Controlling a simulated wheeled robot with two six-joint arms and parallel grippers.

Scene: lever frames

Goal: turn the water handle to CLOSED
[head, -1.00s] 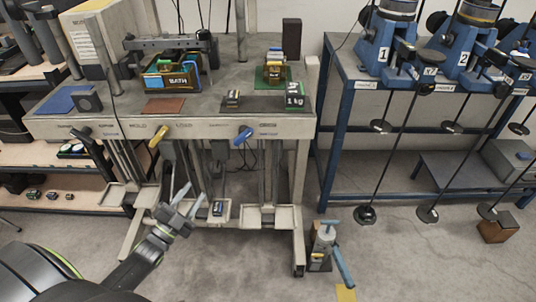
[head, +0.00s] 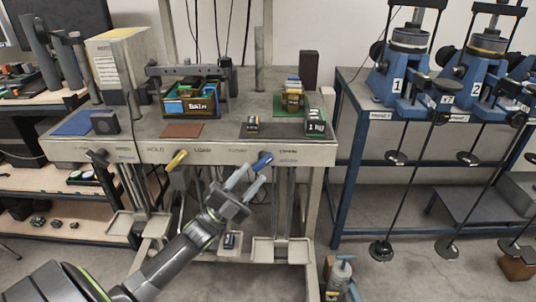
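A bench (head: 110,151) with a grey top has levers along its front edge. A blue handle (head: 262,161) on the front, right of centre, slants up to the right; it looks like the water handle. Small labels flank it, too blurred to read surely. A yellow handle (head: 177,160) further left also slants up to the right. My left gripper (head: 252,174) is open and empty, its two fingers apart and pointing up right just below the blue handle in the picture. I cannot tell whether they touch it. My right gripper is not in view.
A black-ended lever (head: 97,158) sits at the bench's left front. A crate marked BATH (head: 190,104) and a 1 KG block (head: 316,122) stand on top. A blue-framed stand (head: 375,113) with presses is at right.

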